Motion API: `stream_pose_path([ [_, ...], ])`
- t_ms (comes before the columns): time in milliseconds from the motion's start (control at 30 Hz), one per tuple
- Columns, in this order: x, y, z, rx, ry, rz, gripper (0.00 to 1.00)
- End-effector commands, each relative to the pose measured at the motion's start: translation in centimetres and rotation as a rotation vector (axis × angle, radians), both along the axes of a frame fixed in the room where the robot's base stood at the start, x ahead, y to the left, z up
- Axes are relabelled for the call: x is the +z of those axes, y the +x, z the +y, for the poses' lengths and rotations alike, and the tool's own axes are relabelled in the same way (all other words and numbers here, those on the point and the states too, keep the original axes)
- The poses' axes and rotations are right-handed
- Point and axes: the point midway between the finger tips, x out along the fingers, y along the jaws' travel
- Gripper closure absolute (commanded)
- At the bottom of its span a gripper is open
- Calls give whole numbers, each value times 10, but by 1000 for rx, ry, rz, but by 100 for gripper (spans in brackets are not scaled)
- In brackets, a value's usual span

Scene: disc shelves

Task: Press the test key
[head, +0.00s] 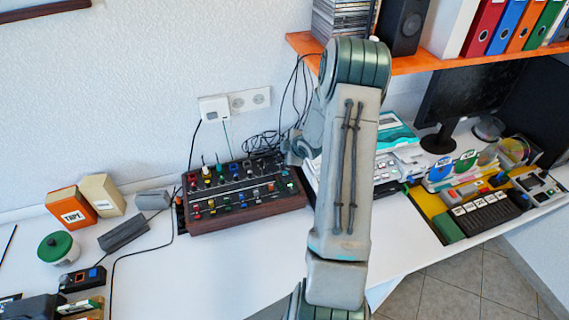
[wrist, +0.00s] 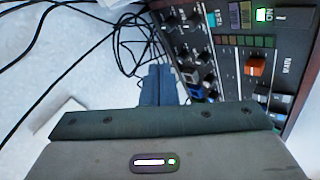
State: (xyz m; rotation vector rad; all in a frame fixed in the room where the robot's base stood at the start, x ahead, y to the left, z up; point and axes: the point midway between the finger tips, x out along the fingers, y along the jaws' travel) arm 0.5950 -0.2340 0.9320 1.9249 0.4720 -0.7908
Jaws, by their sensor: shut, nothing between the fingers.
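A dark mixer-like control panel with wooden sides (head: 240,224) stands on the white desk, covered with coloured knobs and keys. In the wrist view its end (wrist: 230,75) fills the upper right, with dark knobs, a red fader cap (wrist: 255,66) and a green lit key (wrist: 263,15). I cannot read which key is the test key. My gripper (wrist: 159,72) is shut and empty, its fingertips beside the panel's knob rows; whether they touch anything is unclear. In the head view my gripper (head: 291,157) is at the panel's back right corner, partly hidden by my arm.
Black cables (head: 262,143) lie behind the panel. A wall socket (head: 249,99) is above it. An orange shelf (head: 410,62) overhangs on the right. Boxes (head: 72,206) and a green-lidded jar (head: 58,247) stand left. The desk front (head: 230,275) is clear.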

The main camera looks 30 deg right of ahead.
Motion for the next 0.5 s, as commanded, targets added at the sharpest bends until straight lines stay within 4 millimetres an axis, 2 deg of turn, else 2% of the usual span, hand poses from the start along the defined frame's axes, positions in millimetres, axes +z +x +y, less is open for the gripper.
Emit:
stream_pose_path([
  [33,8,0,0,-44,50,0,100],
  [200,9,-1,0,-162,180,-2,100],
  [500,8,-1,0,-207,229,-4,100],
])
